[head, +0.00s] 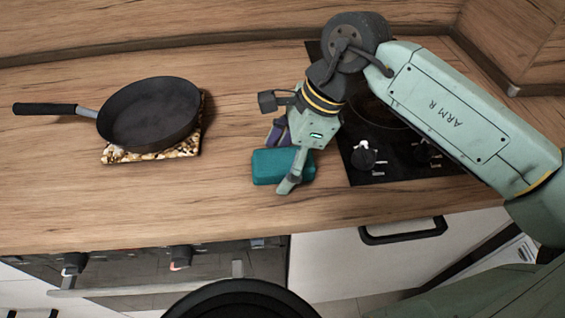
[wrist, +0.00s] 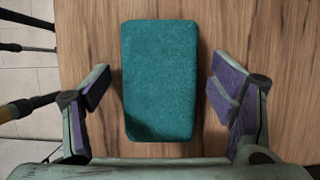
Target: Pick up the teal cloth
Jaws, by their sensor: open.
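The teal cloth (head: 270,166) is a thick, block-like rectangle with rounded corners. It lies on the wooden counter just left of the cooktop. In the wrist view the cloth (wrist: 160,75) lies lengthwise between my fingers, with bare wood showing on both sides of it. My gripper (head: 285,160) is over the cloth, pointing down, and hides part of its right side in the head view. In the wrist view my gripper (wrist: 161,92) is open, its purple pads to the left and right of the cloth and apart from it.
A black frying pan (head: 150,113) sits on a pebble-patterned trivet (head: 118,154) at the left, handle pointing left. A black cooktop (head: 395,160) with knobs is right of the cloth. The counter's front edge is close below the cloth, above an oven and a drawer handle (head: 403,231).

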